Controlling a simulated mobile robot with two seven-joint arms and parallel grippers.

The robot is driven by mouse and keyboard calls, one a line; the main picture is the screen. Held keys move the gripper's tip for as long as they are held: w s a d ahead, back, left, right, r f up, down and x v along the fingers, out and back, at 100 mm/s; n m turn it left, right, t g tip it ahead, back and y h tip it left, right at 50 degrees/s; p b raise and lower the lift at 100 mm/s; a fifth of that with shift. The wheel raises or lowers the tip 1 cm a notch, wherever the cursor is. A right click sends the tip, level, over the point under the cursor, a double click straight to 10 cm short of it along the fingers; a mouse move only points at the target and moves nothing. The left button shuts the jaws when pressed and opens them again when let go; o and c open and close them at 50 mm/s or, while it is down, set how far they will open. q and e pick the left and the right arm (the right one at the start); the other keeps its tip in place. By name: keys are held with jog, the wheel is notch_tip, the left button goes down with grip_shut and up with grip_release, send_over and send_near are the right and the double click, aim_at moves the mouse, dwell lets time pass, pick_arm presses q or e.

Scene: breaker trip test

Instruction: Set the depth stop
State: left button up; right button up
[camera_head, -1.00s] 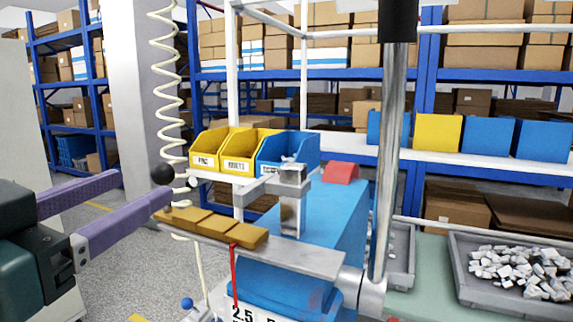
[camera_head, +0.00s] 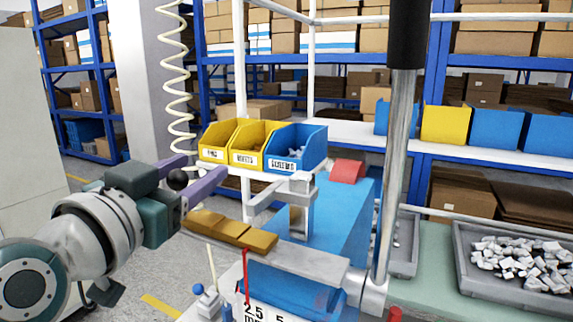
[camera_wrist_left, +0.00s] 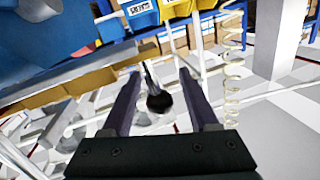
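A black ball knob (camera_head: 178,180) sits at the left end of the blue machine (camera_head: 335,225). My left gripper (camera_head: 206,165) is open around it, with one purple finger on each side. In the left wrist view the knob (camera_wrist_left: 159,102) hangs on a thin rod between the fingers, with a gap to each. I cannot tell which part is the depth stop. My right gripper is not in view.
Yellow bins (camera_head: 250,145) and a blue bin (camera_head: 297,150) stand behind the knob. A steel post (camera_head: 399,170) rises at the bar's right. A coiled white hose (camera_head: 173,70) hangs behind the gripper. A grey tray (camera_head: 500,285) of metal pieces lies at right.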

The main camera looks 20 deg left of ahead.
pick_arm(q)
grip_shut()
dwell(1.2)
